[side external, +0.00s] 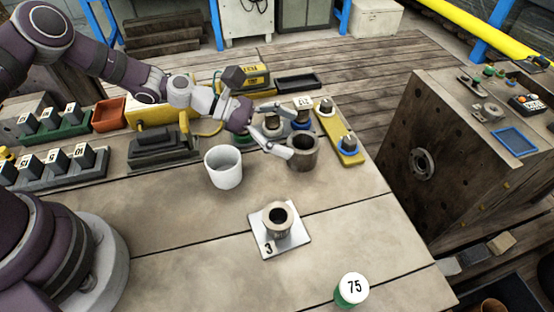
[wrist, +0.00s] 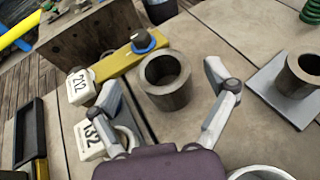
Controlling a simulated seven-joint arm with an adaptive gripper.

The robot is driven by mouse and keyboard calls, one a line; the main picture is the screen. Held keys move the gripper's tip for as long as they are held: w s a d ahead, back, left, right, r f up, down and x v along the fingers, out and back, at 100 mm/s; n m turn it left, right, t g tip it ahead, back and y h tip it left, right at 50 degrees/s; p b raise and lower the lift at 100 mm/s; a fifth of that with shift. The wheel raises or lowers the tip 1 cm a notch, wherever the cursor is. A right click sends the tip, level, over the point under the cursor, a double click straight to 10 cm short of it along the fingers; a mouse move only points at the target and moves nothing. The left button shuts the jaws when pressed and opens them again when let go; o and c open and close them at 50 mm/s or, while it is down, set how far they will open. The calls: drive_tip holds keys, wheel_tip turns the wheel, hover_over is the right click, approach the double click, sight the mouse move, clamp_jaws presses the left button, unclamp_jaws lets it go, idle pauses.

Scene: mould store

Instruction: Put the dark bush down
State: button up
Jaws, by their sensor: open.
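The dark bush (side external: 303,153), a thick-walled brown-grey cylinder with an open bore, stands upright and appears to rest on the bench top beside the yellow strip. My gripper (side external: 286,131) is open, with a finger on either side of the bush's near part. In the wrist view the bush (wrist: 166,92) sits between and slightly beyond my open fingertips (wrist: 163,72), with gaps at both sides. A lighter bush (side external: 277,219) stands on a square plate (side external: 291,241) marked 3. In the wrist view they show at right, bush (wrist: 303,76) and plate (wrist: 273,88).
A white cup (side external: 223,168) stands close left of the dark bush. A yellow strip (side external: 338,135) with blue-ringed pegs lies right of it. White-topped numbered pieces (wrist: 90,137) crowd my fingers. The front bench is mostly clear.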

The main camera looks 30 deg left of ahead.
wheel_tip(320, 180, up, 5)
drive_tip(key=s+a+r+m+y, duration=0.5)
drive_tip(key=s+a+m, duration=0.3)
drive_tip(key=m, duration=0.3)
drive_tip(key=s+a+r+m+y, duration=0.6)
drive_tip(key=s+a+m+y, duration=0.1)
drive_tip(key=s+m, duration=0.3)
drive_tip(key=shift+s+a+r+m+y, duration=0.2)
drive_tip(key=shift+s+a+m+y, duration=0.1)
drive_tip(key=shift+a+m, duration=0.45)
